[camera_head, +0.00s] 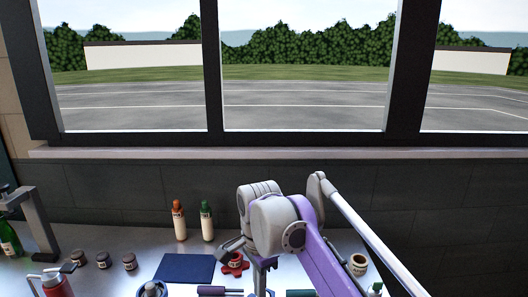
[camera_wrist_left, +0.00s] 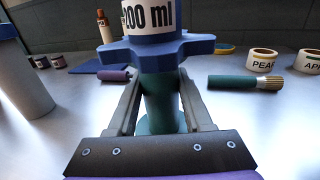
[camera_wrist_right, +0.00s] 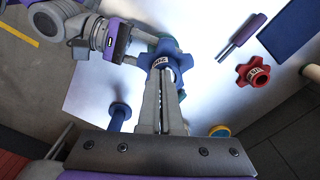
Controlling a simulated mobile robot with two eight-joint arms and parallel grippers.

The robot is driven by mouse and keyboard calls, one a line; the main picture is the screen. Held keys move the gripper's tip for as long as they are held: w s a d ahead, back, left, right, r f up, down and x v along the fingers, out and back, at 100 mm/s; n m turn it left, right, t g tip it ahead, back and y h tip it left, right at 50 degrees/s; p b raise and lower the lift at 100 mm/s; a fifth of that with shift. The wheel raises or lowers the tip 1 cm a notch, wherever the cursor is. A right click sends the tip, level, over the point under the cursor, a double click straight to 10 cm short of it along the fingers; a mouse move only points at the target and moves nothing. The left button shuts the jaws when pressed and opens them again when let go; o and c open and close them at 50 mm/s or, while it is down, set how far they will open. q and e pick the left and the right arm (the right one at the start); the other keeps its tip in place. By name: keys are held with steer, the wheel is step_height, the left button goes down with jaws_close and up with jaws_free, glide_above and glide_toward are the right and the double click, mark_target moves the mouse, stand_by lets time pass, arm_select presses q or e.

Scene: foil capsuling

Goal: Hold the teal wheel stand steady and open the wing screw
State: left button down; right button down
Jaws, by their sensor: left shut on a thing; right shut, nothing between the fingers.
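The teal wheel stand (camera_wrist_left: 157,102) is upright in the left wrist view, with a blue star-shaped wheel (camera_wrist_left: 197,45) labelled "200 ml" on top. My left gripper (camera_wrist_left: 158,85) is shut on the stand's post, one finger on each side, below the wheel. In the right wrist view the left gripper reaches in from the upper left, and the blue wheel (camera_wrist_right: 180,65) is seen from above. My right gripper (camera_wrist_right: 162,68) is shut and empty, its fingertips overlapping the wheel's edge; I cannot tell whether they touch. I cannot make out the wing screw.
A red star wheel (camera_wrist_right: 253,72), a purple-handled tool (camera_wrist_right: 247,31) and a dark blue mat (camera_head: 185,267) lie on the bench. A teal-handled tool (camera_wrist_left: 232,82) and labelled rings (camera_wrist_left: 262,60) lie right of the stand. Two bottles (camera_head: 179,222) stand near the wall.

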steer(key=shift+w+d, duration=0.1)
steer(key=shift+d, duration=0.05)
stand_by(0.3)
steer(key=shift+w+a, duration=0.3)
steer(key=shift+w, duration=0.25)
steer(key=shift+a, duration=0.15)
stand_by(0.4)
steer(key=shift+a, duration=0.25)
step_height(320, 180, up, 6)
stand_by(0.5)
steer(key=shift+s, duration=0.1)
